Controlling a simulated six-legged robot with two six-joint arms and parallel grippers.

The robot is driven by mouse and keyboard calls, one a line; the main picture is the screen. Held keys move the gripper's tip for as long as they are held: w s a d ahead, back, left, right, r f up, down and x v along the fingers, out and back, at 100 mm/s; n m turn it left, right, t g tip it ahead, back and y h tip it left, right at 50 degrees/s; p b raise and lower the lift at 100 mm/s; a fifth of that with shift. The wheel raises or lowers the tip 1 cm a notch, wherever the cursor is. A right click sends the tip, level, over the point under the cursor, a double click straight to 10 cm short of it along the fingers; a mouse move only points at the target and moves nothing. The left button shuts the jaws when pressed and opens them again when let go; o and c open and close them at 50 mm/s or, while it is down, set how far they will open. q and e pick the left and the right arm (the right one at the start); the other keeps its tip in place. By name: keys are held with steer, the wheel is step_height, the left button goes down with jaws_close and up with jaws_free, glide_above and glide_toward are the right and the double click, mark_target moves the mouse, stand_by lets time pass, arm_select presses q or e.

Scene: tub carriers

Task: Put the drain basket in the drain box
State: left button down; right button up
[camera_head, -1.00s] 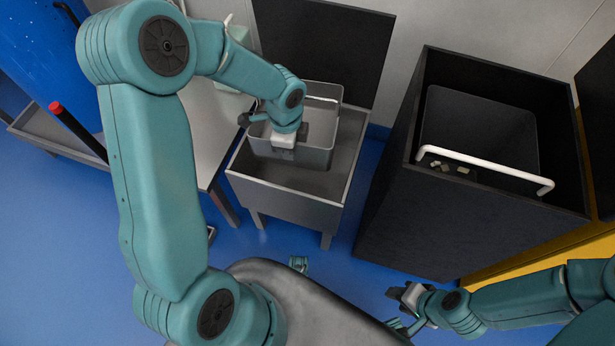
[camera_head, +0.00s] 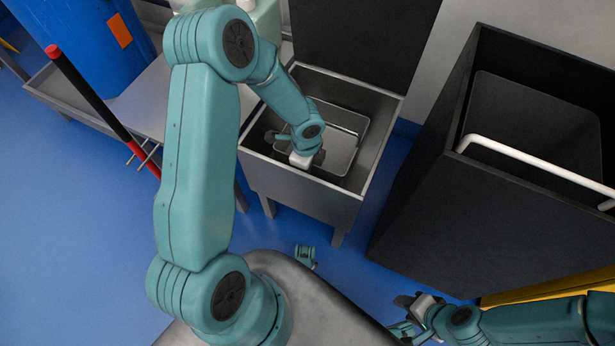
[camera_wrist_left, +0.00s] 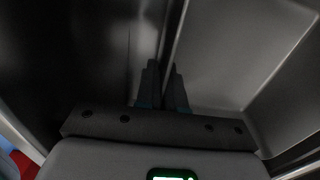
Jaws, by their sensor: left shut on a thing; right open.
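The drain box (camera_head: 300,197) is a grey metal box on legs in the middle of the head view, its dark lid (camera_head: 362,40) raised behind it. The drain basket (camera_head: 343,135), a grey tub, sits low inside the box, its rim below the box's rim. My left gripper (camera_head: 304,160) reaches down into the box and is shut on the basket's near wall. The left wrist view shows the fingers (camera_wrist_left: 162,78) pinching that wall, with the basket's inside (camera_wrist_left: 240,55) to the right. My right gripper (camera_head: 408,303) is open and empty, low at right, apart from the box.
A tall dark bin (camera_head: 440,205) with a white bar handle (camera_head: 530,158) stands right of the box. A grey bench (camera_head: 150,100), a blue barrel (camera_head: 95,45) and a red-and-black pole (camera_head: 90,95) are at left. Blue floor (camera_head: 90,240) is clear at lower left.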

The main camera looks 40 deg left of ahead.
arm_select(q)
step_height(320, 180, down, 5)
steer(key=shift+w+r+b, duration=0.1)
steer(key=shift+r+b, duration=0.1)
steer(key=shift+b, duration=0.95)
steer(key=shift+r, duration=0.15)
steer(key=c, duration=1.7)
jaws_free()
steer(key=shift+f, duration=0.25)
steer(key=o, duration=0.4)
steer(key=shift+o, duration=0.2)
step_height(320, 180, up, 12)
steer(key=p, duration=0.6)
steer(key=shift+r, duration=0.25)
